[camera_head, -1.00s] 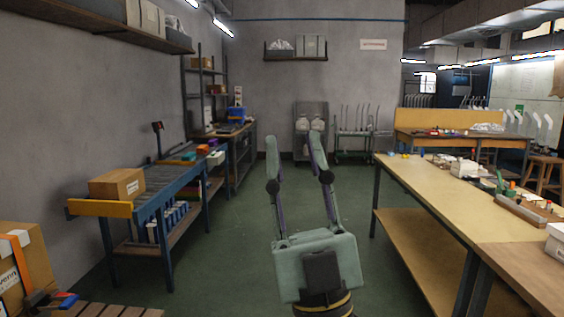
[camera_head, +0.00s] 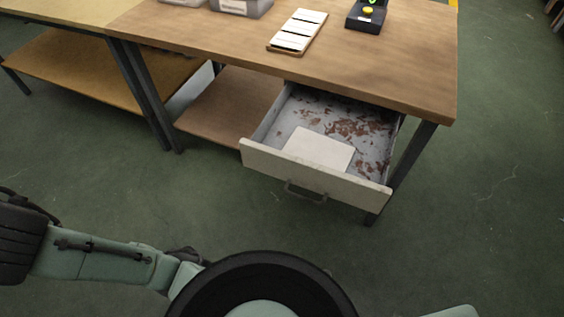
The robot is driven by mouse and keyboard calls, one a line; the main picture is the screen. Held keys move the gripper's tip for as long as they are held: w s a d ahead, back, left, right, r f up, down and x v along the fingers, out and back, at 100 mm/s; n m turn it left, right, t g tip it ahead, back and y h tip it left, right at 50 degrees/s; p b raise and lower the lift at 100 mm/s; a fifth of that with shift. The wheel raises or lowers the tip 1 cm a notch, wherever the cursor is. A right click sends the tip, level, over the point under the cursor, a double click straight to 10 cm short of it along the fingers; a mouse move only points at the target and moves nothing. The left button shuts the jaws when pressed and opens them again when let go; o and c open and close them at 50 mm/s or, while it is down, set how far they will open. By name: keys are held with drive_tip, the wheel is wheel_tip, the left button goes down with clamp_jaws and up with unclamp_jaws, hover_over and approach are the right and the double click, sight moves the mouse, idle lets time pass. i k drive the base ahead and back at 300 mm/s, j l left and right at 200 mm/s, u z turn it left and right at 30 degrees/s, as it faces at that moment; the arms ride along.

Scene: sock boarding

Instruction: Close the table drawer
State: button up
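The table drawer (camera_head: 318,177) stands pulled out from under the right end of the wooden table (camera_head: 375,67). Its front panel is pale, with a dark bar handle low in the middle. The drawer's inside is grey with reddish-brown worn patches, and a white flat rectangular thing lies in it near the front. My arm crosses the bottom left of the view, apart from the drawer. My gripper's fingers are not to be made out in this view.
On the table top are a tray with white strips (camera_head: 298,31), a black device with a yellow button (camera_head: 367,14) and grey bins (camera_head: 240,6) at the back. A lower shelf (camera_head: 232,104) lies left of the drawer. Green floor (camera_head: 200,205) in front of the drawer is clear.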

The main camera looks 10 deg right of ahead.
sight(372, 129)
drive_tip(key=k+z, duration=0.15)
drive_tip(key=z, duration=0.2)
drive_tip(key=k+z, duration=0.15)
drive_tip(key=z, duration=0.2)
drive_tip(key=k+z, duration=0.1)
drive_tip(key=z, duration=0.25)
